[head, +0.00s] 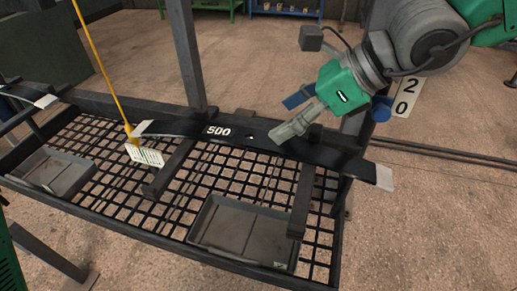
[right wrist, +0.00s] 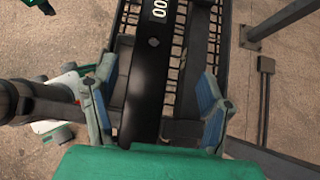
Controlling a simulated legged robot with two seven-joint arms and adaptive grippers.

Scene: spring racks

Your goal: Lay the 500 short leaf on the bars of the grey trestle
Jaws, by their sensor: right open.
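The 500 short leaf (head: 235,134) is a long, slightly curved black strip with pale ends and a white "500". It lies across two dark bars (head: 173,168) above a mesh rack; the right bar (head: 303,200) is below its right half. My right gripper (head: 297,112) is open over the right half of the leaf. In the right wrist view the leaf (right wrist: 147,85) runs between the two spread fingers (right wrist: 158,98), with gaps on both sides. I cannot tell whether these bars belong to the grey trestle. My left gripper is not in view.
A yellow rod (head: 100,65) with a striped tag (head: 147,155) stands by the leaf's left end. Grey trays (head: 235,238) sit on the mesh. Upright posts (head: 186,55) rise behind the leaf. A plate marked 20 (head: 406,97) is beside my right arm.

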